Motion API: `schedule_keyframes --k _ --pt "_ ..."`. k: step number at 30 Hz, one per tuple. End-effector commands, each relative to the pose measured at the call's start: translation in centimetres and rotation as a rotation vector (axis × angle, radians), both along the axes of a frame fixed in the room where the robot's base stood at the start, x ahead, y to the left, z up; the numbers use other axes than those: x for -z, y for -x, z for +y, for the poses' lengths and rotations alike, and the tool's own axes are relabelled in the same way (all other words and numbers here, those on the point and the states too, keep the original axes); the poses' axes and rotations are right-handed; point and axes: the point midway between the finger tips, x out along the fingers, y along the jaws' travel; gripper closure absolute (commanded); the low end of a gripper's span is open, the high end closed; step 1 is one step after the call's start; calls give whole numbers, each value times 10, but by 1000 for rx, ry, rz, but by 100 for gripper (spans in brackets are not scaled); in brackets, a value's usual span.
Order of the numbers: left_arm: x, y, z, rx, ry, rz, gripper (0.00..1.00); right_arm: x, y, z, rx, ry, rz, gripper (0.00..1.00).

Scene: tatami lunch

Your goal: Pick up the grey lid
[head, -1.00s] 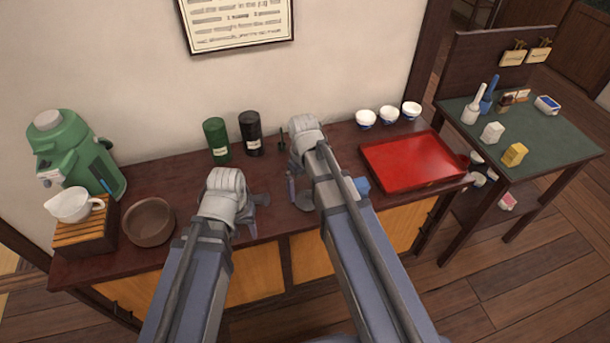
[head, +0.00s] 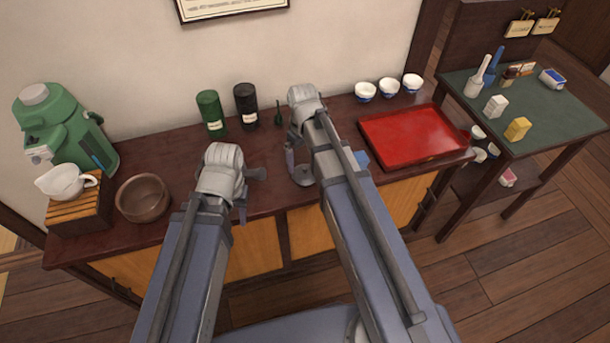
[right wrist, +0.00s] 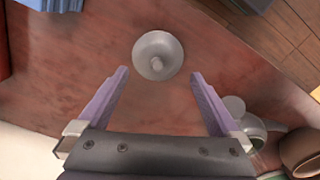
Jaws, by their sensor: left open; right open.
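The grey lid (right wrist: 157,55) is a round dome with a small knob, lying knob up on the dark red-brown counter (head: 165,160). In the head view the lid (head: 303,177) shows only partly beside my right forearm. My right gripper (right wrist: 160,74) is open, with its two purple fingers apart and the lid centred just beyond their tips. Nothing is between its fingers. My left gripper (head: 250,192) is open over the counter left of the lid, mostly hidden behind its own wrist.
A grey vessel with a green inside (right wrist: 250,122) and a brown bowl (right wrist: 303,150) are right of the lid in the right wrist view. Two canisters (head: 211,112) stand behind, near the wall. A red tray (head: 415,135) and a blue object (head: 361,158) are to the right.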

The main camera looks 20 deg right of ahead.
Motion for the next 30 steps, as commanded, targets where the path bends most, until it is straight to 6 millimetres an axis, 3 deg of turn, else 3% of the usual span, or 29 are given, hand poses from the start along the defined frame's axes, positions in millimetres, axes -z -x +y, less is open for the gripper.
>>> schedule_keyframes --k 11,21,30 --pt "47 0 0 0 0 0 56 47 1 -5 0 0 0 0" --pt "48 0 0 0 0 0 56 48 1 -5 0 0 0 1" --pt "48 0 0 0 0 0 56 48 1 -5 0 0 0 35"
